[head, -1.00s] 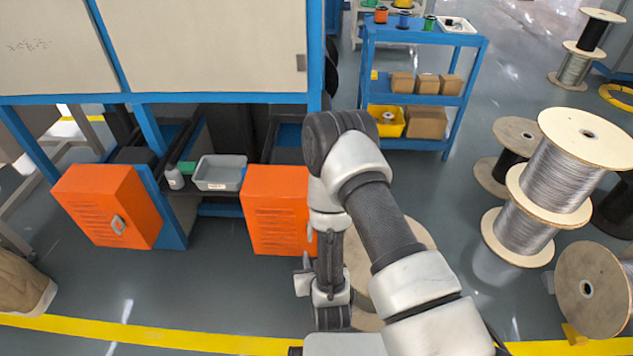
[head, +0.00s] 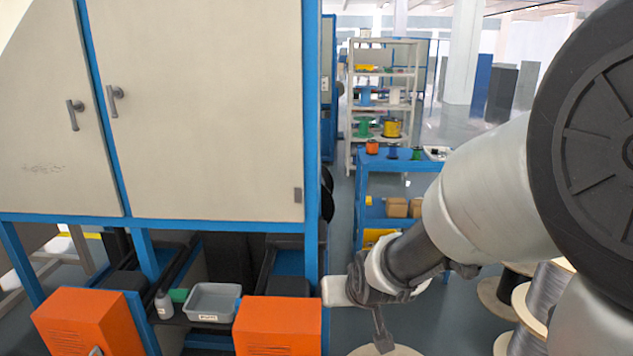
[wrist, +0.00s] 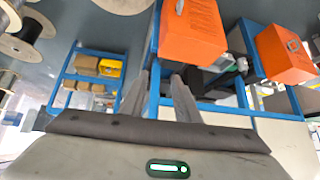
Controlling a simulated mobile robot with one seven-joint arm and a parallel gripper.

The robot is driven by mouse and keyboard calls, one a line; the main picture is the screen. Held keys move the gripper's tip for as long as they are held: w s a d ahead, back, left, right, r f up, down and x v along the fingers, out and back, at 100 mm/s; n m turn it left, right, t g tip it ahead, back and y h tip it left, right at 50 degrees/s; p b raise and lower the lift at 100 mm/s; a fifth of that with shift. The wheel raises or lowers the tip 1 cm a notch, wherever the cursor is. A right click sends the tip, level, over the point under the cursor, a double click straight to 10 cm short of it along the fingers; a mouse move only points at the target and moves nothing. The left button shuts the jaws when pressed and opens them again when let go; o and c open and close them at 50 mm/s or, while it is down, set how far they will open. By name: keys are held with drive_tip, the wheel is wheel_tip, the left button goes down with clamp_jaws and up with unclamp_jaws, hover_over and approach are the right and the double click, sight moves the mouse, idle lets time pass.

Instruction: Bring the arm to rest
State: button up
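My arm crosses the right side of the head view, its large dark joint close to the camera at the upper right. Its far end reaches down to the lower middle, in front of the blue machine frame (head: 312,150). In the wrist view my gripper (wrist: 159,80) has two grey fingers standing apart, with a gap and nothing held between them. The fingers touch nothing that I can see. The wrist view looks upside down at the orange boxes (wrist: 190,32) and the blue shelf cart (wrist: 68,77).
In the head view, orange boxes (head: 277,325) and a grey tray (head: 212,302) stand low under the cabinet (head: 210,110). A blue cart (head: 372,165) and a white rack (head: 352,85) stand behind. Wire spools (head: 540,300) are at the lower right, partly hidden by my arm.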

drive_tip(key=s+d+r+m+g+h, duration=0.1)
drive_tip(key=s+d+r, duration=0.4)
drive_tip(key=s, duration=0.5)
drive_tip(key=s+d+r+g, duration=0.1)
drive_tip(key=s+d+r, duration=0.2)
drive_tip(key=s+r, duration=0.6)
wheel_tip(320, 180, up, 20)
drive_tip(key=s+p, duration=0.2)
drive_tip(key=p, duration=1.9)
